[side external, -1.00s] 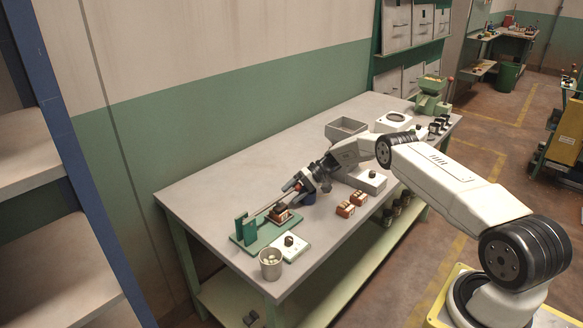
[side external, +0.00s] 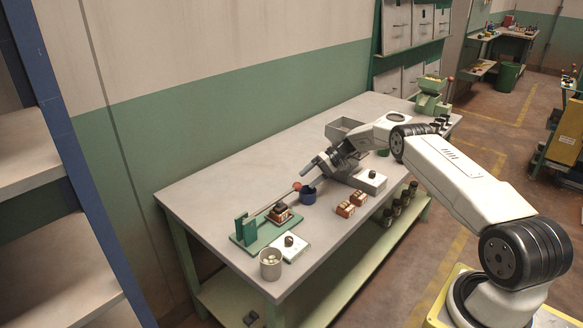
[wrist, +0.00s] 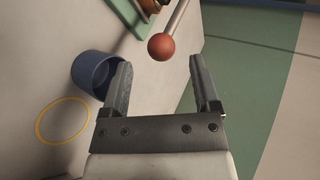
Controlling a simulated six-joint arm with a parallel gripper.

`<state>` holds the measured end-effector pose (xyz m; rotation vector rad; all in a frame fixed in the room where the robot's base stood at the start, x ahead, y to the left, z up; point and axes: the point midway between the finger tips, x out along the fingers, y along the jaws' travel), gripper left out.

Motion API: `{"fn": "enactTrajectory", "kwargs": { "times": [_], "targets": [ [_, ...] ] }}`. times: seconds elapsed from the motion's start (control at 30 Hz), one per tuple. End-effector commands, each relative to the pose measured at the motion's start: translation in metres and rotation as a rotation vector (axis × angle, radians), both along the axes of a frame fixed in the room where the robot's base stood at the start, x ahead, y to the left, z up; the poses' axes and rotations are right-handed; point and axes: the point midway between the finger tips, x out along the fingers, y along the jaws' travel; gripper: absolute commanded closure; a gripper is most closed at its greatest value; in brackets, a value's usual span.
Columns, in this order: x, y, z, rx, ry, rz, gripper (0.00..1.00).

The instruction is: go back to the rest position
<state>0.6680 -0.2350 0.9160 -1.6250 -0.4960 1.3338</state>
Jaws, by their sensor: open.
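My gripper (side external: 318,166) is open and empty, raised above the workbench in the side view. In the wrist view my gripper (wrist: 160,85) has its two dark fingers spread apart with nothing between them. A red ball knob on a metal lever (wrist: 162,46) shows beyond the fingertips there; in the side view the knob (side external: 297,186) belongs to the green fixture (side external: 249,233). A blue cup (side external: 308,195) stands on the bench below and near my gripper. The cup (wrist: 91,70) is partly hidden behind the left finger in the wrist view.
The workbench (side external: 210,190) holds two small wooden-coloured blocks (side external: 346,209), a white box with a black knob (side external: 292,246), a grey cup (side external: 270,263), a grey tray (side external: 344,130) and a green hopper machine (side external: 432,92). A yellow ring (wrist: 62,121) is marked on the bench. The bench's left rear is clear.

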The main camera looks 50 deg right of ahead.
Motion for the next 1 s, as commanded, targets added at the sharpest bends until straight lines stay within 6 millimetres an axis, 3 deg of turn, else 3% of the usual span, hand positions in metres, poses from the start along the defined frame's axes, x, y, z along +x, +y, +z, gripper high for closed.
{"fn": "enactTrajectory", "kwargs": {
  "times": [0.57, 1.0],
  "targets": [
    [-0.001, -0.001, 0.004, -0.008, 0.009, 0.002, 0.21],
    [0.0, 0.039, 0.025, -0.146, 0.128, 0.018, 0.21]
  ]
}}
